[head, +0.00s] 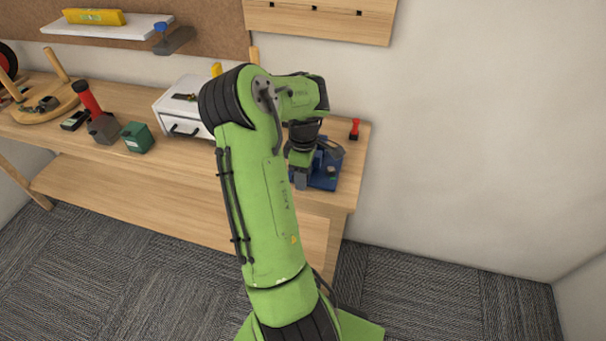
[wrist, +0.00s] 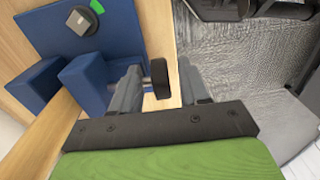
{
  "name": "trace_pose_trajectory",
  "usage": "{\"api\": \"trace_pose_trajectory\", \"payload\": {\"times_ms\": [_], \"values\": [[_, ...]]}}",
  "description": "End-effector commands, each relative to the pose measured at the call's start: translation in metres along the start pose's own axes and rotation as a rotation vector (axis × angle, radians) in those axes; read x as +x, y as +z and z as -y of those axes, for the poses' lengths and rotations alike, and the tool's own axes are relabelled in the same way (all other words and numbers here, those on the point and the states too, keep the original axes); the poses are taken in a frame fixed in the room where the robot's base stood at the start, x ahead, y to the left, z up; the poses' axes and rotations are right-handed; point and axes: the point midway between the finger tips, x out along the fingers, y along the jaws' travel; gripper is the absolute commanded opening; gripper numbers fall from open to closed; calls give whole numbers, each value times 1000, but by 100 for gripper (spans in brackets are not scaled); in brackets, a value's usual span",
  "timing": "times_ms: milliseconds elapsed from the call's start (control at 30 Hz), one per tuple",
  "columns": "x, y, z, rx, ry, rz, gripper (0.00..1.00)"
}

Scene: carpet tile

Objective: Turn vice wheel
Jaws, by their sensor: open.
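The blue vice (head: 328,174) sits at the right end of the wooden workbench, partly behind my arm. In the wrist view the vice (wrist: 112,32) fills the upper left, with its upright blue jaws to the left. My gripper (wrist: 162,84) is open, with one grey finger on each side of the wheel. The left finger overlaps the shaft in the picture; I cannot tell whether either finger touches. In the head view my gripper (head: 301,180) is at the vice's front left; the wheel cannot be made out there.
On the workbench (head: 190,170) stand a white drawer box (head: 180,122), a green box (head: 137,137), a red-handled tool (head: 88,98) and a round wooden stool (head: 45,107). A small red item (head: 354,129) lies behind the vice. The carpet right of the bench is clear.

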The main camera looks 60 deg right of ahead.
Motion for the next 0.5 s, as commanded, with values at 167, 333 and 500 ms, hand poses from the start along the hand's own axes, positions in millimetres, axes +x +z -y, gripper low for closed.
{"api": "trace_pose_trajectory", "payload": {"times_ms": [167, 333, 500], "values": [[-1, 0, 0, 0, 0, 0, 28], [-1, 0, 0, 0, 0, 0, 2], [-1, 0, 0, 0, 0, 2, 0]]}}
